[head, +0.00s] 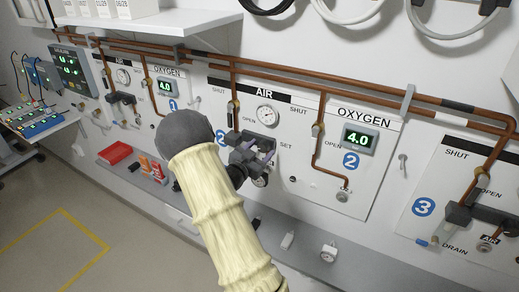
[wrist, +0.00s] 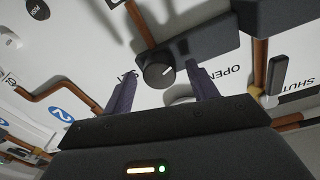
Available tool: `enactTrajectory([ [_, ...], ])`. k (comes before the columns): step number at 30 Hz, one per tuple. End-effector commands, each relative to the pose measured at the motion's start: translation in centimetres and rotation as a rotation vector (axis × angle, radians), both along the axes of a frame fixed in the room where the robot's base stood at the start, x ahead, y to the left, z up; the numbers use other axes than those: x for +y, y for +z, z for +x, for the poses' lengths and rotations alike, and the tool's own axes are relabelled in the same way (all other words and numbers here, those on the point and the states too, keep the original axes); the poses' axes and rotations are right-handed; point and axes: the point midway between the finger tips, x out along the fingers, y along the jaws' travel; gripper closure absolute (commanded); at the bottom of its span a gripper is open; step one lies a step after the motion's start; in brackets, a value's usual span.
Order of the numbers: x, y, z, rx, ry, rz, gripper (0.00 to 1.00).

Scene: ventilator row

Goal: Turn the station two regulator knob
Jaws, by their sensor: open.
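The station two regulator knob (wrist: 158,74) is round and black with a white pointer line. In the wrist view it shows beyond and between the two purple fingers of my gripper (wrist: 163,88), on the underside of a dark regulator block (wrist: 198,47). My gripper is open, with nothing between its fingers; I cannot tell whether they reach around the knob. In the head view my gripper (head: 266,157) is at the station two AIR panel (head: 283,133), below its round gauge (head: 267,115). My arm and gripper hide the knob there.
Copper pipes (head: 315,86) run along the wall. An OXYGEN panel (head: 376,130) reading 4.0 is right of the AIR panel. Station three's block (head: 485,215) is farther right. A ledge below holds a red tray (head: 115,153) and small items.

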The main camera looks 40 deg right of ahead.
Motion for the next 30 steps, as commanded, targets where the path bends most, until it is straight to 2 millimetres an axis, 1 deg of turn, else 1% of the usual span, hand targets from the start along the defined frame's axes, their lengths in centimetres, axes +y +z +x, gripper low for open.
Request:
enactTrajectory([
  [4,0.03,-0.03,0.00,0.000,0.000,0.000,0.42],
  [5,0.04,-0.03,0.00,0.000,0.000,0.000,0.46],
  [6,0.04,-0.03,0.00,0.000,0.000,0.000,0.54],
  [11,0.06,-0.02,-0.01,0.000,0.000,0.000,0.85],
  [12,0.06,-0.02,-0.01,0.000,0.000,0.000,0.86],
  [23,0.10,-0.01,0.02,0.037,0.001,-0.016,0.86],
  [30,0.11,-0.01,0.03,0.143,0.000,-0.061,0.86],
])
